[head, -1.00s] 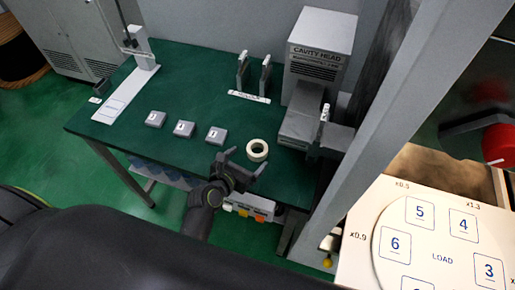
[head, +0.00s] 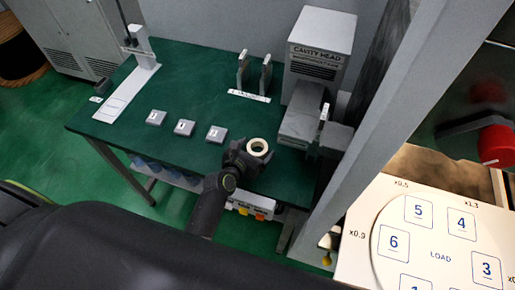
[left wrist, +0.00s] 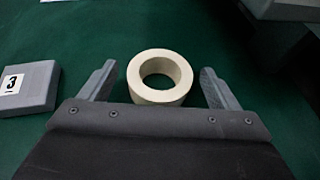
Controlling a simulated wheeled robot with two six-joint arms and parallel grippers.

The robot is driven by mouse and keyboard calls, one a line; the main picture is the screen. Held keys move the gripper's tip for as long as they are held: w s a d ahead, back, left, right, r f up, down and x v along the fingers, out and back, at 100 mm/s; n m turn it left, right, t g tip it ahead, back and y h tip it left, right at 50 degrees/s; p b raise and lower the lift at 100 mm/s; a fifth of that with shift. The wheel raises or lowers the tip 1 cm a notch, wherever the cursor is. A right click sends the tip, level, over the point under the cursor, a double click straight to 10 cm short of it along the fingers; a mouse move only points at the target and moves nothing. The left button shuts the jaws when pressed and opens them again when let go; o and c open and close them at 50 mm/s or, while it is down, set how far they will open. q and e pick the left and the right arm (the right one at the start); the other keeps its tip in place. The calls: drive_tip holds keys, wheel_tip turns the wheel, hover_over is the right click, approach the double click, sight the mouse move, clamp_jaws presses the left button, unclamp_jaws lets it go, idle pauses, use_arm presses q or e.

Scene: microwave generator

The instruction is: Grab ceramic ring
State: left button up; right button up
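The cream ceramic ring (head: 257,147) lies flat on the green table (head: 196,76), right of the grey block marked 3. My left gripper (head: 246,150) is at the ring's near side. In the left wrist view the ring (left wrist: 160,92) sits between the two fingers of my open left gripper (left wrist: 158,88), with a gap to each finger. Its near edge is close to the gripper's palm. My right gripper is not in view.
Several grey numbered blocks, such as the nearest one (head: 217,134), lie in a row left of the ring. The grey CAVITY HEAD unit (head: 320,50) stands behind right. A slanted grey post (head: 385,125) rises at the right. Open table lies behind the ring.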

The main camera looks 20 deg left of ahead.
use_arm(q)
drive_tip(key=c, duration=1)
